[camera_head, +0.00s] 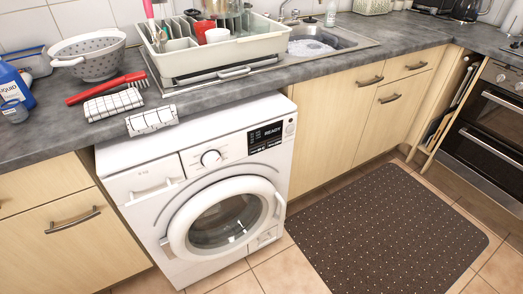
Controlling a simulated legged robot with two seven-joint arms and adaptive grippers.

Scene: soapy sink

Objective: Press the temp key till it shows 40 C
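A white washing machine (150,232) stands under the grey worktop with its round door (225,222) shut. Its dark control panel (266,137) is at the upper right of its front and reads "READY". The small keys and labels below that word are too small to read, so I cannot pick out the temp key. No temperature figure is legible. A round dial (211,158) sits left of the panel. Neither of my grippers is in view.
The worktop (45,128) above holds a colander (90,56), a red brush (107,88), checked cloths (113,104) and a dish rack (225,52) beside the soapy sink (312,46). A dark dotted mat (395,235) lies on the clear floor at right.

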